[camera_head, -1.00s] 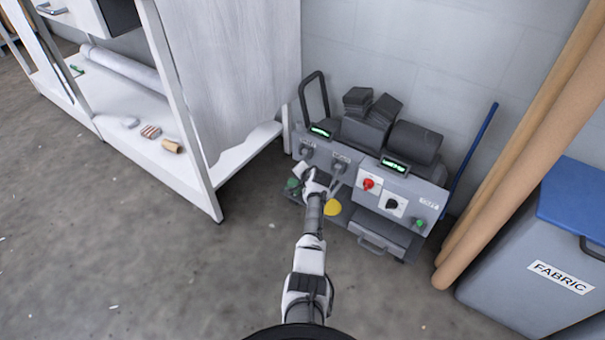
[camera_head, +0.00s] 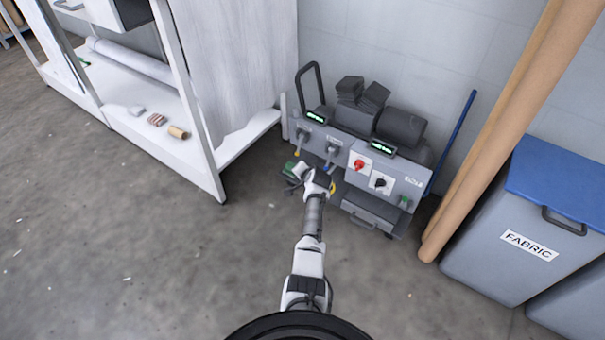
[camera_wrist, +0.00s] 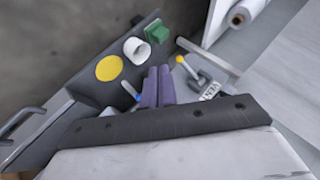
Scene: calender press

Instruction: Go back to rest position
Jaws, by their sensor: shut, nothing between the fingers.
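My gripper (camera_wrist: 158,86) shows in the wrist view as two purple-grey fingers side by side, shut with nothing between them. In the head view my arm reaches forward to the front of the grey calender press (camera_head: 409,189), and the wrist hides the fingertips. The wrist view shows the press's dark lower shelf with a yellow disc (camera_wrist: 109,68), a white cup-like piece (camera_wrist: 137,50) and a green block (camera_wrist: 157,33). A lever with a yellow knob (camera_wrist: 180,59) is to the right of the fingers. I cannot tell whether the fingers touch anything.
A white shelf unit (camera_head: 207,165) stands left of the press. Tall brown rolls (camera_head: 487,140) lean at the right, by a grey FABRIC bin (camera_head: 480,265) with a blue lid. A blue rod (camera_head: 452,140) leans behind the press. The floor (camera_head: 130,270) at the front left is clear.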

